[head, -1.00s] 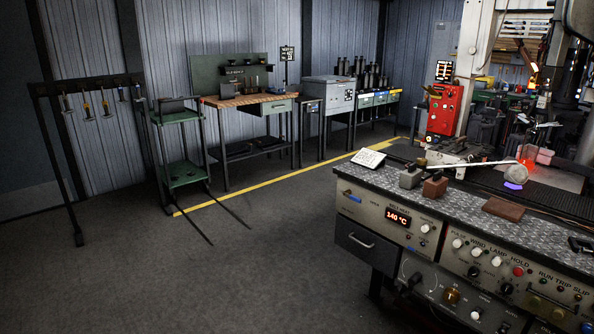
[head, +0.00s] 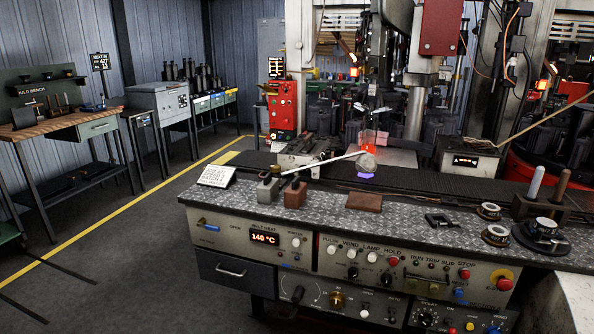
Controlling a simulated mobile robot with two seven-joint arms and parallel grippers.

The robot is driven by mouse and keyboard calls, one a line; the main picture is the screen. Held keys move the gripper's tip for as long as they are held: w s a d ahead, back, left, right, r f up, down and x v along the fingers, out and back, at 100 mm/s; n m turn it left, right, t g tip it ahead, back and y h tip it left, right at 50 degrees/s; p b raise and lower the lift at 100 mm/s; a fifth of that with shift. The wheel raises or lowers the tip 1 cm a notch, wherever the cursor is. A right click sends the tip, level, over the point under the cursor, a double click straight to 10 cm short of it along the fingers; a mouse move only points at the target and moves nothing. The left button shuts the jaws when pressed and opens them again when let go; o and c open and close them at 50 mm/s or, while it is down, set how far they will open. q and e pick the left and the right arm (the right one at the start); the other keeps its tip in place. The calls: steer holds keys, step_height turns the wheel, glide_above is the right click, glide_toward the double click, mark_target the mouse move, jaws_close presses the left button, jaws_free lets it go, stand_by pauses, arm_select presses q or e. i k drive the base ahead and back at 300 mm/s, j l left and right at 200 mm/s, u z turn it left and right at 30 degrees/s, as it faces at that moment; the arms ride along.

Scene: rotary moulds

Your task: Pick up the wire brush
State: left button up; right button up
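I cannot make out a wire brush for certain. A flat brown block (head: 365,202) lies on the patterned top of the control console (head: 400,225); whether it is a brush is too small to tell. A dark holder (head: 541,205) with two upright handles, one pale and one brown, stands at the right end of the console; what the handles belong to is hidden. Neither of my grippers is in view.
A grey block (head: 267,190), a brown block (head: 294,194) and a white card (head: 217,176) stand at the console's left end. A pale rod reaches to a grey lump (head: 368,163) behind. A workbench (head: 60,128) stands far left. The floor (head: 120,215) left of the console is clear.

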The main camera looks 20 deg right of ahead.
mark_target(566, 173)
steer(key=i+z, duration=0.1)
steer(key=z, duration=0.3)
steer(key=i+z, duration=0.15)
steer(key=z, duration=0.3)
steer(key=i+z, duration=0.1)
steer(key=z, duration=0.3)
steer(key=i+z, duration=0.15)
steer(key=z, duration=0.25)
steer(key=i+z, duration=0.1)
steer(key=z, duration=0.3)
steer(key=i+j+z, duration=0.1)
steer(key=z, duration=0.35)
